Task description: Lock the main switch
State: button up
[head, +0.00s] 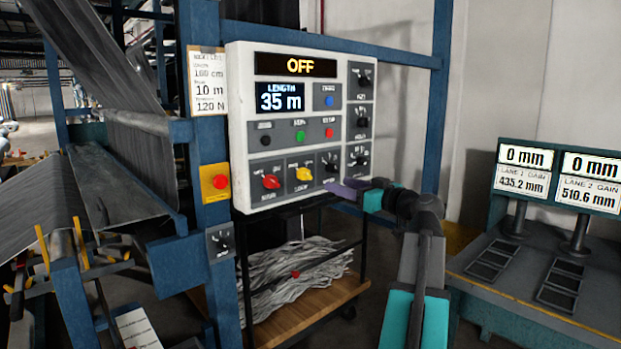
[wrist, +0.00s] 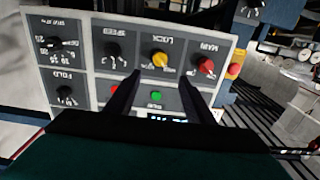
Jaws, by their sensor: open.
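The white control panel (head: 239,130) has a display reading OFF. Its red MAIN switch knob (head: 270,181) sits at the lower left, with the yellow LOCK knob (head: 304,174) just right of it. The wrist view shows the panel upside down, with the red MAIN knob (wrist: 206,65) right of the yellow LOCK knob (wrist: 159,59). My gripper (head: 338,188) is open and empty, in front of the panel's lower right. In the wrist view the gripper's fingertips (wrist: 160,78) lie either side of the yellow knob in the picture; contact does not show.
Black knobs (head: 331,163) and the push buttons (head: 300,135) surround the two coloured knobs. A red stop button on a yellow plate (head: 221,182) is on the blue post at left. A cart (head: 310,310) stands below the panel, and a gauge bench (head: 540,290) at right.

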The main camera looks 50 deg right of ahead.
aim_at(309, 176)
jog(key=w, duration=0.9)
jog(key=w+d+p, duration=0.1)
jog(key=w, duration=0.3)
jog(key=shift+w, duration=0.4)
jog(key=shift+d, duration=0.1)
jog(key=c, duration=1.1)
